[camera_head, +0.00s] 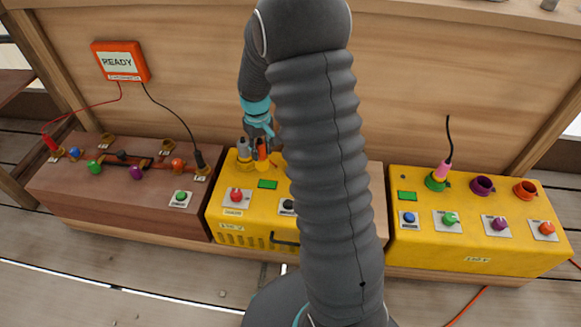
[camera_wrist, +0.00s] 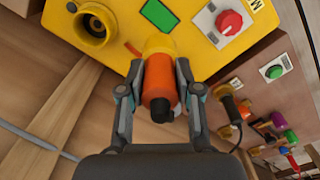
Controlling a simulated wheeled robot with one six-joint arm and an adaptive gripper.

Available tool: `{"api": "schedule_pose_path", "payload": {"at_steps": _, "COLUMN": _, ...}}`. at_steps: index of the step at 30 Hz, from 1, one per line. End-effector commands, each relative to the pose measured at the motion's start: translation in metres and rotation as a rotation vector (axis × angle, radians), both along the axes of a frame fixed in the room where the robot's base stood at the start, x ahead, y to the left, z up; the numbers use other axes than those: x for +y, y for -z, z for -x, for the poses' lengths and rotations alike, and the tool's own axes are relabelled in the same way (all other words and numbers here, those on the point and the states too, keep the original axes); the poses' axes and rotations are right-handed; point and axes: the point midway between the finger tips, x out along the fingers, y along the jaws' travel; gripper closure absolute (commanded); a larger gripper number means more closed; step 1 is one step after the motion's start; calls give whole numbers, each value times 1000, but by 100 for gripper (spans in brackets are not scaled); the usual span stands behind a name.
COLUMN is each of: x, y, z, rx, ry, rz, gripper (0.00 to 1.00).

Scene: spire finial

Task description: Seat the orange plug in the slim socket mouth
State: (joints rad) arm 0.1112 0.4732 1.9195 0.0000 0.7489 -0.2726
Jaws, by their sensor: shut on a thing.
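My gripper (camera_wrist: 157,80) is shut on the orange plug (camera_wrist: 158,72), one finger on each side of it. The plug's dark rear end faces the wrist camera. In the head view my gripper (camera_head: 256,148) and the orange plug (camera_head: 262,148) are over the left part of the middle yellow box. A yellow socket (camera_wrist: 160,43) shows just beyond the plug in the wrist view, in line with it. The plug hides its mouth, and I cannot tell whether the tip is inside. Another yellow socket (camera_wrist: 94,28) with a wide dark mouth stands open at upper left.
The middle yellow box (camera_head: 222,217) has a red button (camera_head: 237,195) and a green screen (camera_head: 267,184). My arm hides its right part. A brown box (camera_head: 120,203) with plugs stands left; another yellow box (camera_head: 480,253) stands right. A wooden wall (camera_head: 200,90) rises behind.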

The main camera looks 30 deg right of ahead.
Motion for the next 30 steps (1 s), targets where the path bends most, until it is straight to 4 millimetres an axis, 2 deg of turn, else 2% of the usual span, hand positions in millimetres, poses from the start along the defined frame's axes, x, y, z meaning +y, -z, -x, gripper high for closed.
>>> {"api": "schedule_pose_path", "payload": {"at_steps": 1, "x": -20, "y": 2, "z": -7, "rx": -4, "ry": -32, "rz": 0, "gripper": 100}}
{"api": "schedule_pose_path", "payload": {"at_steps": 6, "x": -81, "y": -10, "z": -21, "rx": -4, "ry": -180, "rz": 2, "gripper": 100}}
{"api": "schedule_pose_path", "payload": {"at_steps": 12, "x": -151, "y": -26, "z": -24, "rx": -4, "ry": -352, "rz": 2, "gripper": 100}}
{"api": "schedule_pose_path", "payload": {"at_steps": 18, "x": -203, "y": -40, "z": -18, "rx": -2, "ry": -485, "rz": 2, "gripper": 100}}
{"api": "schedule_pose_path", "payload": {"at_steps": 21, "x": -217, "y": -45, "z": -15, "rx": -1, "ry": -525, "rz": 1, "gripper": 100}}
{"api": "schedule_pose_path", "payload": {"at_steps": 24, "x": -222, "y": -47, "z": -14, "rx": -1, "ry": -548, "rz": 1, "gripper": 100}}
{"api": "schedule_pose_path", "payload": {"at_steps": 26, "x": -219, "y": -45, "z": -13, "rx": 0, "ry": -555, "rz": 1, "gripper": 100}}
{"api": "schedule_pose_path", "payload": {"at_steps": 30, "x": -196, "y": -31, "z": -11, "rx": 1, "ry": -559, "rz": 0, "gripper": 100}}
